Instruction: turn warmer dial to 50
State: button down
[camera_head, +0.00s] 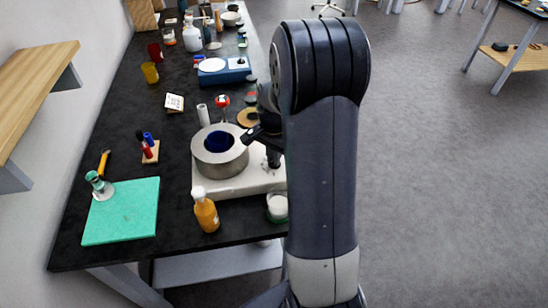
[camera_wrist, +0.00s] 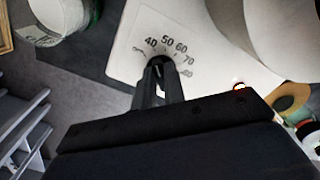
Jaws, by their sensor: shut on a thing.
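The warmer (camera_head: 205,184) is a white box with a round metal well on top, at the front right of the black bench. In the wrist view its white panel (camera_wrist: 130,50) carries a printed scale, with 40, 50, 60, 70 and 80 readable around the dial. The dark warmer dial (camera_wrist: 160,59) sits below the 50. My gripper (camera_wrist: 159,68) is shut on the dial, one finger on each side. The fingers cover most of the dial, so I cannot tell its exact setting. In the head view my gripper (camera_head: 272,160) is at the warmer's right side, partly hidden by my arm.
An orange bottle (camera_head: 206,212) and a white-filled jar (camera_head: 277,207) stand before the warmer. A green mat (camera_head: 122,214) lies at left. A blue-based device (camera_head: 224,74) stands behind.

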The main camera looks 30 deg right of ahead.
jog(key=m, duration=0.5)
jog(key=shift+w+b, duration=0.1)
jog(key=shift+b, duration=0.25)
jog(key=shift+m, duration=0.3)
jog(key=c, duration=1.5)
grip_release()
jog(key=shift+r, duration=0.1)
notch_tip(320, 180, up, 11)
jog(key=shift+f+b, duration=0.15)
jog(key=shift+b, duration=0.2)
notch_tip(320, 180, down, 11)
jog(key=shift+r+p, duration=0.1)
jog(key=shift+p, duration=0.25)
